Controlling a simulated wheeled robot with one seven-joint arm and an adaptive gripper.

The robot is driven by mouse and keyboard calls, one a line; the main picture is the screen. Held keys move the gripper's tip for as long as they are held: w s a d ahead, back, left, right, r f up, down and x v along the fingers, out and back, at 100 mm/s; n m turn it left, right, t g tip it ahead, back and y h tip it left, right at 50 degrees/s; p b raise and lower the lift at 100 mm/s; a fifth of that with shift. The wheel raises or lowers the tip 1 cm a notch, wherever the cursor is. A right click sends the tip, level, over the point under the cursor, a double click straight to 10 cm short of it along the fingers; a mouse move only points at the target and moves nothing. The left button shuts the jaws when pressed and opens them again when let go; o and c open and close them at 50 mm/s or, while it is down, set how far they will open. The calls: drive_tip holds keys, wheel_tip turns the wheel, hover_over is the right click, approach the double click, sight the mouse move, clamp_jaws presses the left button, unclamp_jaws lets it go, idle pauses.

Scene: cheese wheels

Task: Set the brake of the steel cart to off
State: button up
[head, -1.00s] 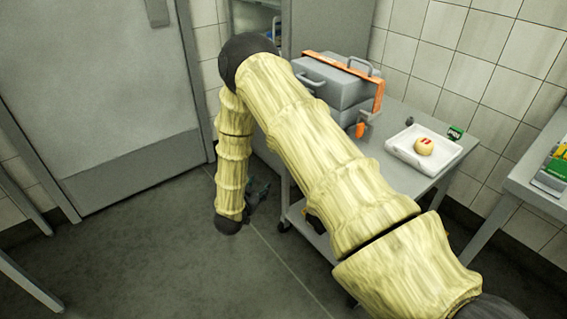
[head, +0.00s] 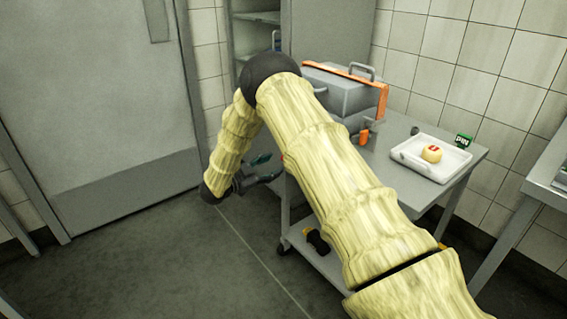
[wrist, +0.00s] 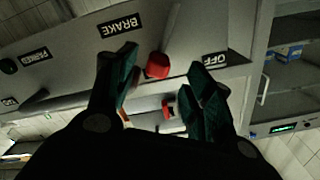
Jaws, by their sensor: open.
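The steel cart (head: 376,155) stands right of centre in the head view, partly hidden behind my arm. In the wrist view, a panel carries a BRAKE label (wrist: 118,27) and an OFF label (wrist: 215,58), both tilted and upside down. A grey lever with a red knob (wrist: 158,67) lies between these labels. My gripper (wrist: 160,80) is open, its two teal fingers apart on either side of the knob in the picture. I cannot tell whether they touch it. In the head view my gripper (head: 262,172) is at the cart's left end.
A grey case with an orange band (head: 345,90) and a white tray (head: 455,160) with a cheese (head: 432,153) are on the cart top. A second label (wrist: 35,57) is on the panel. An open-shelved cabinet (head: 255,18) stands behind. Floor left of the cart is clear.

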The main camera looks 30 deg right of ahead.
drive_tip(key=d, duration=0.6)
drive_tip(key=shift+w+d, duration=0.2)
drive_tip(key=shift+w, duration=0.05)
drive_tip(key=shift+a, duration=0.1)
clamp_jaws()
